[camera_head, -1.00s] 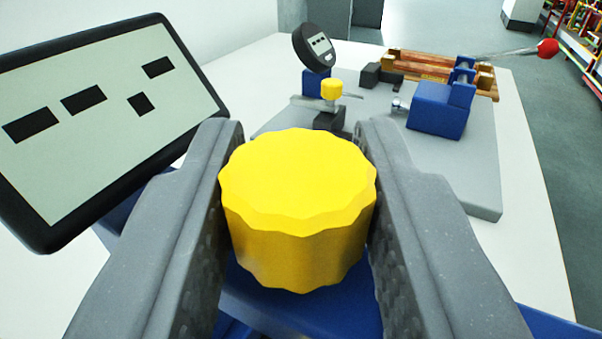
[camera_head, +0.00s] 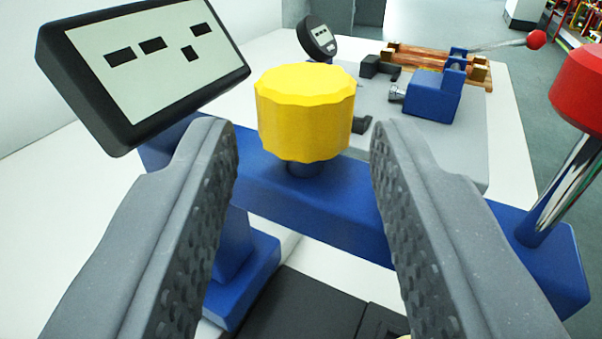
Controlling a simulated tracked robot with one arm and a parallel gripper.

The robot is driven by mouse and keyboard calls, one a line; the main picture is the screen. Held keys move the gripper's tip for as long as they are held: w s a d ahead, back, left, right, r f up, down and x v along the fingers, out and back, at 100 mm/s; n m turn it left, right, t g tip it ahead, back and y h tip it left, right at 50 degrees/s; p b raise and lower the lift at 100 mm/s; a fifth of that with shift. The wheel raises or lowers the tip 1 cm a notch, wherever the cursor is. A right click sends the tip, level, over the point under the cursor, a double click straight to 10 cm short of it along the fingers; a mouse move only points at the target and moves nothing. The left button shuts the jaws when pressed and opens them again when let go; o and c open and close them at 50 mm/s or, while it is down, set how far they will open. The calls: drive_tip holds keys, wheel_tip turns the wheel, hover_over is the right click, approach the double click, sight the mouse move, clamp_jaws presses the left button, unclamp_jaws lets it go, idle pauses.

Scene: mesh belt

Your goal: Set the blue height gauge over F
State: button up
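The blue height gauge (camera_head: 310,205) stands close in front of me, with a blue crossbar, a blue foot at the lower left and a tilted black-framed display (camera_head: 155,55). A yellow scalloped knob (camera_head: 305,110) sits on top of its bar. My gripper (camera_head: 305,140) is open, its grey pads on either side and apart from the knob, which is beyond the fingertips. No letter F is readable. Dark blocks (camera_head: 310,310) lie below the bar, partly hidden by my right finger.
A red-knobbed chrome lever (camera_head: 560,180) rises from the bar's right end. Behind on the white table is a grey plate (camera_head: 465,155) with a blue clamp block (camera_head: 432,95), a round dial (camera_head: 318,37) and a wooden piece with a red-tipped lever (camera_head: 537,39). Bare table shows at left.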

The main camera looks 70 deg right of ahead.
drive_tip(key=v, duration=0.9)
drive_tip(key=shift+a, duration=0.25)
drive_tip(key=shift+r, duration=0.1)
